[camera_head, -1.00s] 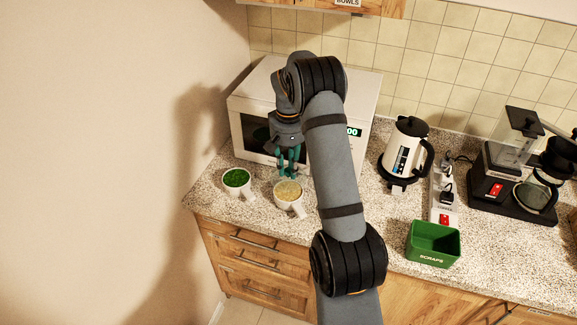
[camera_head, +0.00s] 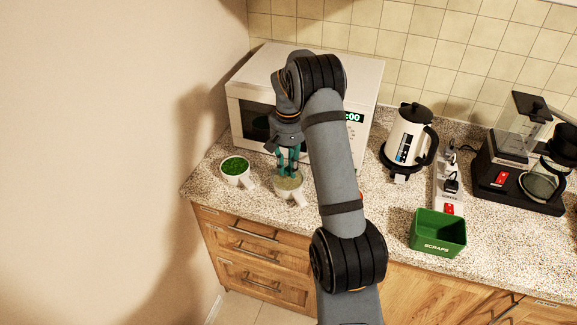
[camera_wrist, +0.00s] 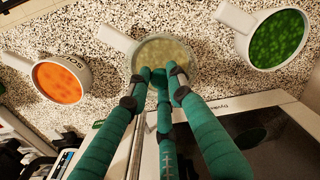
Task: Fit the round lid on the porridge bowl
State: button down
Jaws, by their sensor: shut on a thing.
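The porridge bowl (camera_head: 287,194), a white handled cup with pale contents, stands on the counter in front of the microwave. In the wrist view the bowl (camera_wrist: 138,62) is at top centre, its contents seen through what looks like a clear round lid (camera_wrist: 166,49). My gripper (camera_head: 289,173) is directly over the bowl, fingers pointing down. In the wrist view its green fingertips (camera_wrist: 162,76) are closed together at the lid's middle, and its grip there is mostly hidden. I cannot tell whether the lid is seated on the rim or just above it.
A bowl of green food (camera_head: 235,171) stands left of the porridge bowl. A bowl of orange food (camera_wrist: 60,80) shows in the wrist view. The microwave (camera_head: 250,110) is close behind. A kettle (camera_head: 408,140), power strip (camera_head: 449,185), coffee maker (camera_head: 517,170) and green scraps bin (camera_head: 438,233) are farther right.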

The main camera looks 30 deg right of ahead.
jog(key=shift+f, duration=0.2)
dwell(0.5)
jog(key=c, duration=1.5)
grip_release()
jog(key=shift+r, duration=0.15)
notch_tip(320, 180, up, 12)
jog(key=shift+f, duration=0.1)
jog(key=shift+f, duration=0.1)
notch_tip(320, 180, down, 12)
jog(key=shift+r, duration=0.25)
